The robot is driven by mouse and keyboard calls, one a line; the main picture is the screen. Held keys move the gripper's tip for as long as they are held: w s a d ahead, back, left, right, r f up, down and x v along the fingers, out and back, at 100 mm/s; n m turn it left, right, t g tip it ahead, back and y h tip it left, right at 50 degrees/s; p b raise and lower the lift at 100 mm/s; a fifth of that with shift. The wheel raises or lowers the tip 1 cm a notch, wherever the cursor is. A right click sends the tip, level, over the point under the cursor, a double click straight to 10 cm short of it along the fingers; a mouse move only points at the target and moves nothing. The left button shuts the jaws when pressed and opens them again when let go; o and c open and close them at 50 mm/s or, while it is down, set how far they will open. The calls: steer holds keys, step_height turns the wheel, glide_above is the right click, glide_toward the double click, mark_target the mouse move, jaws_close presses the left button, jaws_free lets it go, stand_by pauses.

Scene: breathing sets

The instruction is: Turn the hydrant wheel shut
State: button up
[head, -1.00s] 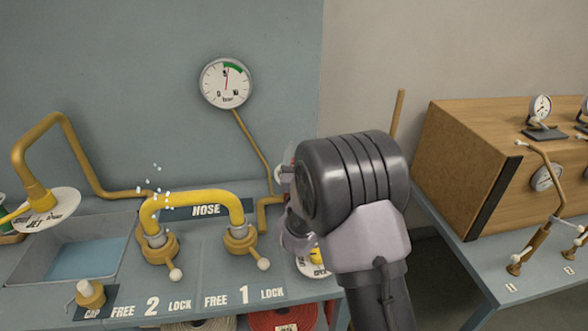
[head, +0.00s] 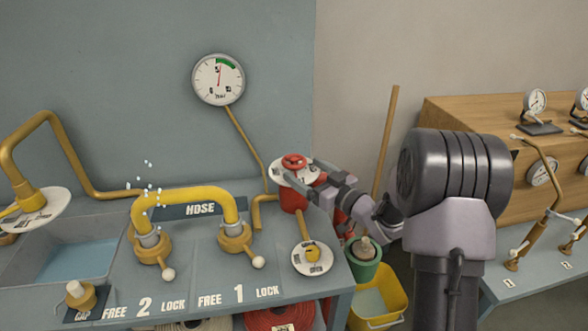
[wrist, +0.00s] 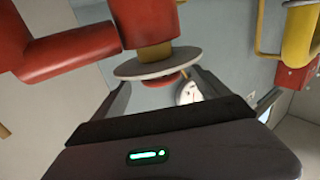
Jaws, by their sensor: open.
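The red hydrant (head: 291,200) stands on the bench, with a white disc and a small red wheel (head: 294,161) on top. In the wrist view the hydrant hangs upside down, and the red wheel (wrist: 164,82) shows below the grey-white disc (wrist: 157,63). My gripper (head: 318,180) is open at the right of the wheel, close to the disc. In the wrist view its two fingers stand either side of the wheel, with visible gaps; contact cannot be told.
A yellow hose (head: 185,196) spans two couplings on the bench, with white droplets at its left bend. A pressure gauge (head: 218,80) hangs on the wall. A second labelled disc (head: 312,257) lies in front of the hydrant. A yellow bucket (head: 380,300) stands below right.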

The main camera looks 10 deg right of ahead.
mark_target(294, 163)
steer(key=b+x, duration=0.1)
steer(key=x, duration=0.4)
steer(key=shift+w, duration=0.2)
steer(key=c, duration=1.4)
steer(key=shift+a, duration=0.1)
steer(key=shift+m+h, duration=0.3)
steer(key=shift+h, duration=0.1)
steer(key=m+t+h, duration=0.1)
steer(key=m+h, duration=0.1)
steer(key=shift+t+h, duration=0.3)
steer(key=m+h, duration=0.2)
steer(key=h, duration=0.1)
steer(key=m+h, duration=0.2)
steer(key=h, duration=0.1)
steer(key=shift+a+t+h, duration=0.1)
steer(key=shift+t+h, duration=0.3)
steer(key=m+g+h, duration=0.1)
steer(key=m+h, duration=0.1)
steer(key=h, duration=0.1)
steer(key=m+h, duration=0.2)
steer(key=h, duration=0.1)
steer(key=shift+m+g+h, duration=0.3)
steer(key=shift+g, duration=0.1)
steer(key=shift+m+g+h, duration=1.2)
steer(key=shift+m+h, duration=0.2)
steer(key=shift+h, duration=0.5)
steer(key=shift+r, duration=0.1)
